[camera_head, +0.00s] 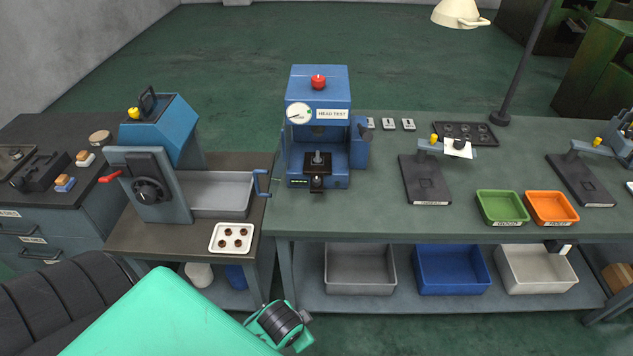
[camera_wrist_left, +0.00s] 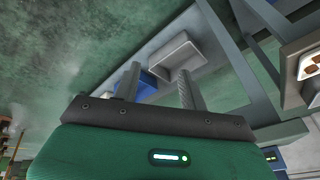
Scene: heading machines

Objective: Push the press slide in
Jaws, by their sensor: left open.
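The blue press labelled HEAD TEST (camera_head: 320,90) stands at the bench's left end, with a round gauge and a red knob on top. Its black slide (camera_head: 328,178) lies at the foot of the press opening, and its dark front tab sticks out past the base front. A small metal piece (camera_head: 318,158) stands upright on the slide. My left gripper shows in the left wrist view (camera_wrist_left: 158,80), its two fingers apart with nothing between them. In the head view, my green left arm is low, in front of the benches and away from the press; its fingers cannot be made out.
A blue-grey machine with a crank (camera_head: 150,189) and a white tray of brown rings (camera_head: 231,238) stand left of the press. Green (camera_head: 502,222) and orange (camera_head: 552,222) trays lie at the right. Bins fill the lower shelf. The bench just right of the press is mostly clear.

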